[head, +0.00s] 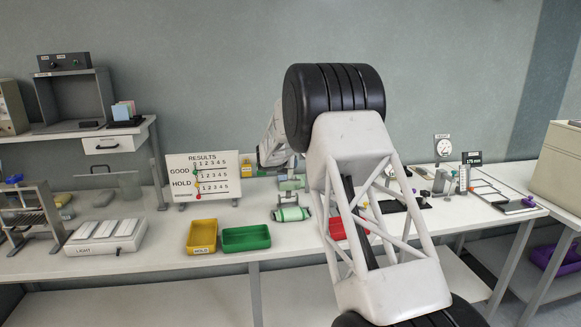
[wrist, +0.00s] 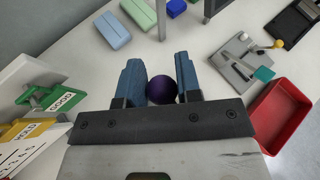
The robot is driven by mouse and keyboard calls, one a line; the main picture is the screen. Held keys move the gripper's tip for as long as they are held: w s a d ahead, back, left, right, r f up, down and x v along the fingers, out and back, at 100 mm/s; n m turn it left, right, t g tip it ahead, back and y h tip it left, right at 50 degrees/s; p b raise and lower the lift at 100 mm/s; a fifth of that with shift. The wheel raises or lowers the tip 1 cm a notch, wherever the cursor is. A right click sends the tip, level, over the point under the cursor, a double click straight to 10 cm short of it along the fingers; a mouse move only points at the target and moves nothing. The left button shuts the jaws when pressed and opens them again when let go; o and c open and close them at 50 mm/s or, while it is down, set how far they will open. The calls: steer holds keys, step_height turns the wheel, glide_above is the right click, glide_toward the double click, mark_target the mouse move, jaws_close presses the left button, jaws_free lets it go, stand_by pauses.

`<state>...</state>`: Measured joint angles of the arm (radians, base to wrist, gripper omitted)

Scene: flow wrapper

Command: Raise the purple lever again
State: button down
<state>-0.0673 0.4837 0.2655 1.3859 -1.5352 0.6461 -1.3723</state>
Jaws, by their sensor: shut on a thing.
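The purple lever shows only as a round dark purple knob (wrist: 161,91) in the wrist view. The knob sits between the blue fingers of my gripper (wrist: 160,82), close to the dark palm bar. My gripper is shut on the knob. The lever's shaft and base are hidden, so I cannot tell how far the lever is raised. In the head view the purple lever is not visible, and my own arm covers much of the middle of the bench.
The results board (head: 203,177) stands left of my arm. A yellow tray (head: 202,236) and a green tray (head: 246,238) lie at the bench front. In the wrist view a red tray (wrist: 285,115) and a grey plate with a yellow-knobbed lever (wrist: 276,44) are at right.

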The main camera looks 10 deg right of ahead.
steer(key=shift+w+a+f+n+g+y, duration=0.1)
steer(key=shift+w+a+f+n+g, duration=0.05)
steer(key=shift+w+f+g, duration=0.4)
steer(key=shift+w+a+f+n+g+y, duration=0.1)
steer(key=shift+w+f+n+g, duration=0.15)
steer(key=shift+w, duration=0.45)
steer(key=shift+w+a+f+n+g+y, duration=0.15)
steer(key=shift+w+f+g, duration=0.2)
steer(key=shift+w+g, duration=0.2)
steer(key=c, duration=1.1)
jaws_free()
steer(key=shift+a, duration=0.1)
steer(key=shift+o, duration=1.4)
steer(key=shift+r, duration=0.1)
steer(key=shift+w+d+r, duration=0.1)
steer(key=shift+d, duration=0.15)
steer(key=shift+r, duration=0.2)
steer(key=v, duration=0.8)
